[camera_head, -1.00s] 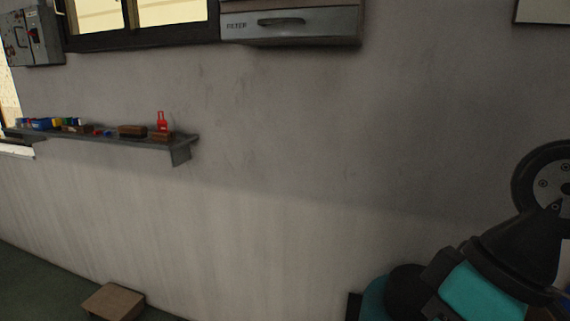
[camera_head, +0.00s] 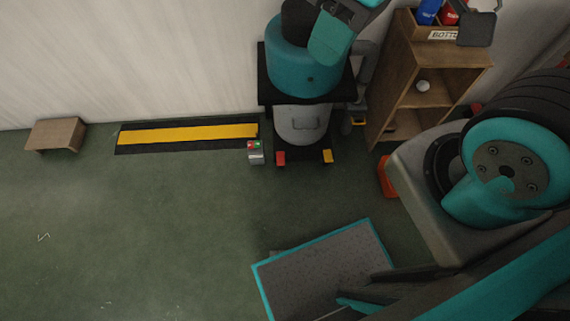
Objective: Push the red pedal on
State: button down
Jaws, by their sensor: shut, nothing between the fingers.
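The red pedal (camera_head: 280,158) is a small red block on the floor at the front left foot of the teal and grey machine (camera_head: 303,67). A yellow pedal (camera_head: 328,156) sits to its right at the front right foot. I cannot tell from this view whether the red pedal is pressed. Nothing touches it. My gripper is not in view; only teal and grey links of my arm show at the right, well apart from the pedal.
A small grey box (camera_head: 256,157) with red and green on top stands just left of the red pedal. A black and yellow floor strip (camera_head: 185,134) and a wooden step (camera_head: 56,134) lie along the wall. A wooden shelf (camera_head: 421,62) stands right.

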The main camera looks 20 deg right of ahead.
aim_at(280, 155)
jog(key=u, duration=1.8)
jog(key=i, duration=0.8)
jog(key=z, duration=1.9)
